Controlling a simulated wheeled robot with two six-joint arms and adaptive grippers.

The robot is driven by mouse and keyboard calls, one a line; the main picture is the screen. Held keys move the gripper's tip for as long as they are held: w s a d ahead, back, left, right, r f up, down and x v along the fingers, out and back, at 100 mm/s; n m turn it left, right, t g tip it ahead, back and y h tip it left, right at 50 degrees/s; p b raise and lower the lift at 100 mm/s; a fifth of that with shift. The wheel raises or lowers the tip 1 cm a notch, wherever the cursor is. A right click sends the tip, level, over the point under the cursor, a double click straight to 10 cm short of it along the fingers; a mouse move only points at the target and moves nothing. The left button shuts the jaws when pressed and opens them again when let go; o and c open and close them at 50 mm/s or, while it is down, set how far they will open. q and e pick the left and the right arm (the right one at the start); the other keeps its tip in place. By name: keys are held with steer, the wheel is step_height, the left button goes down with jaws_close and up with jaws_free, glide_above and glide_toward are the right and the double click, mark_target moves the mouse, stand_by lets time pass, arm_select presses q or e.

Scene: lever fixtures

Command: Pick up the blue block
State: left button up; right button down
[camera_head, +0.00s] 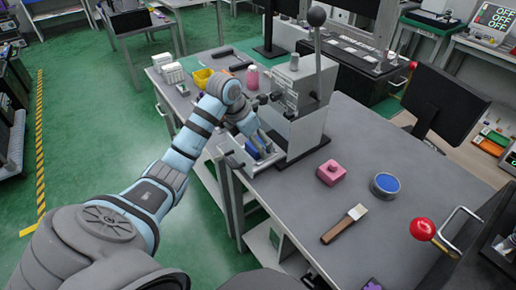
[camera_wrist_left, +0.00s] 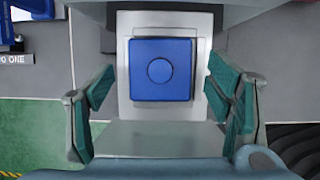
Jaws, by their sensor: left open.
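The blue block (camera_wrist_left: 160,69) is square with a round knob on top. In the left wrist view it sits on a light grey plate (camera_wrist_left: 123,30) between the fingers of my left gripper (camera_wrist_left: 160,98). The gripper is open, with a finger to each side and gaps between them and the block. In the head view my left gripper (camera_head: 262,150) reaches down at the grey lever fixture (camera_head: 305,130), and a bit of the blue block (camera_head: 251,149) shows beside the fingers. My right gripper is not in view.
A pink block (camera_head: 331,172), a round tin with a blue top (camera_head: 385,185) and a wooden-handled scraper (camera_head: 344,224) lie on the grey table (camera_head: 290,205). A tall lever with a dark ball (camera_head: 317,17) rises from the fixture. A yellow bin (camera_head: 203,77) stands farther back.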

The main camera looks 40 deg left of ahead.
arm_select(q)
steer(key=shift+w+d+f, duration=0.1)
steer(key=shift+w+f, duration=0.05)
steer(key=shift+f, duration=0.15)
steer(key=c, duration=1.6)
